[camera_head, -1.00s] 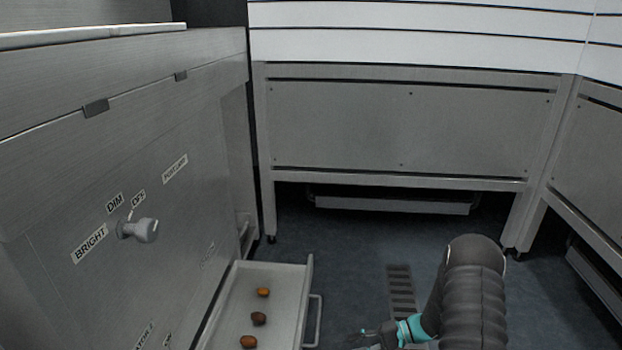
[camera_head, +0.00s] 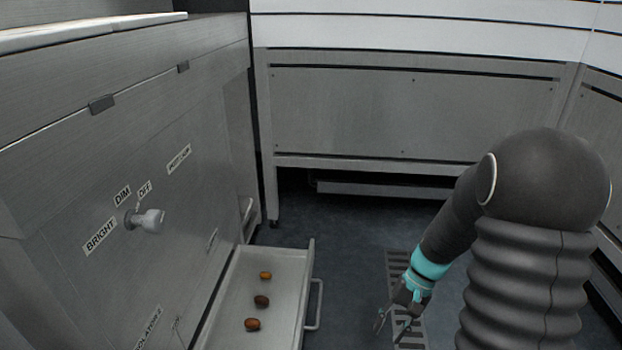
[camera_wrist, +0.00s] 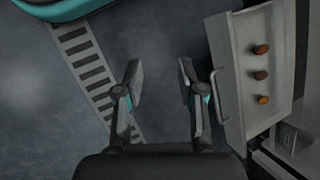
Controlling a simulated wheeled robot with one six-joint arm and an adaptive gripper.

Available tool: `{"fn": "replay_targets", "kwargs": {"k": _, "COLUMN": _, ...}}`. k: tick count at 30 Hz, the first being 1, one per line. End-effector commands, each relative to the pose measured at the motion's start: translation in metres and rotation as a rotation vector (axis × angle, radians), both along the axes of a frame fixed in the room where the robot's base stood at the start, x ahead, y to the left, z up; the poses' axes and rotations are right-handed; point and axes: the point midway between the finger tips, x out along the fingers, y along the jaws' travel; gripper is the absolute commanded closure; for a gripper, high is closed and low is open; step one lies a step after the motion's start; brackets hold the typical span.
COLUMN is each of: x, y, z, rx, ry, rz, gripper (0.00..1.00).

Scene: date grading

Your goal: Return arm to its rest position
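My gripper (camera_head: 393,325) hangs at the lower middle right in the head view, over the floor to the right of the open drawer. In the wrist view my gripper (camera_wrist: 160,82) shows two fingers spread apart with only floor between them, so it is open and empty. My arm rises on the right of the head view, bent at the elbow, clear of the drawer and the cabinets.
The open drawer (camera_head: 297,272) holds 3 brown dates (camera_head: 261,301) and has a handle (camera_head: 315,305). A knob (camera_head: 148,220) sticks out of the left cabinet (camera_head: 60,190). A floor grate (camera_head: 398,265) lies right of the drawer. Steel cabinets (camera_head: 410,115) stand behind.

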Motion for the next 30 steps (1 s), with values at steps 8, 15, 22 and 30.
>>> {"fn": "replay_targets", "kwargs": {"k": 8, "x": -0.029, "y": -0.005, "z": 0.076, "rx": -0.173, "ry": -0.151, "rz": 0.062, "gripper": 0.61}}
{"fn": "replay_targets", "kwargs": {"k": 15, "x": -0.055, "y": -0.006, "z": 0.132, "rx": -0.291, "ry": -0.3, "rz": 0.117, "gripper": 0.61}}
{"fn": "replay_targets", "kwargs": {"k": 22, "x": -0.081, "y": -0.004, "z": 0.182, "rx": -0.377, "ry": -0.458, "rz": 0.181, "gripper": 0.61}}
{"fn": "replay_targets", "kwargs": {"k": 30, "x": -0.113, "y": 0.005, "z": 0.238, "rx": -0.437, "ry": -0.651, "rz": 0.233, "gripper": 0.61}}
